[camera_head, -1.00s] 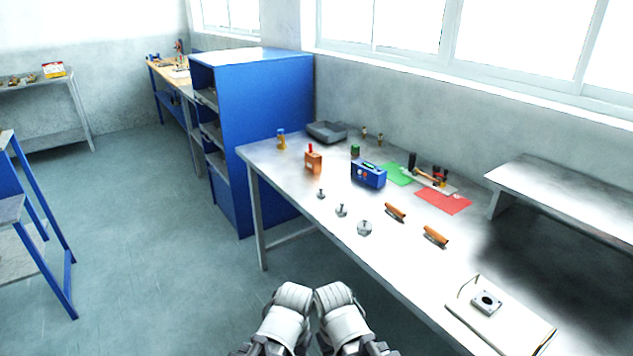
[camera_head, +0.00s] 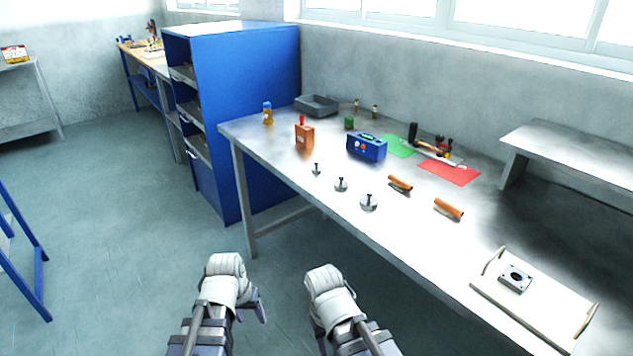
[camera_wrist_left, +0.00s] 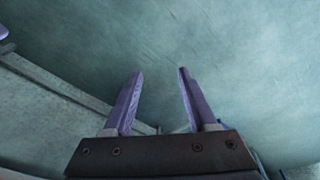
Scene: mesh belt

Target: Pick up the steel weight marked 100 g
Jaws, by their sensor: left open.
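Three steel weights with knobs stand upright in a slanting row on the steel table in the head view: a small one (camera_head: 316,170), a middle one (camera_head: 341,185) and a larger one (camera_head: 368,203) nearest me. Their markings are too small to read, so I cannot tell which is 100 g. My left gripper (camera_head: 260,307) is low, in front of the table and apart from the weights. In the left wrist view its two purple fingers (camera_wrist_left: 159,75) are open and empty above the floor. My right gripper (camera_head: 317,325) is beside it, its fingers mostly hidden.
A blue cabinet (camera_head: 255,110) stands at the far end. Floor in front is free.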

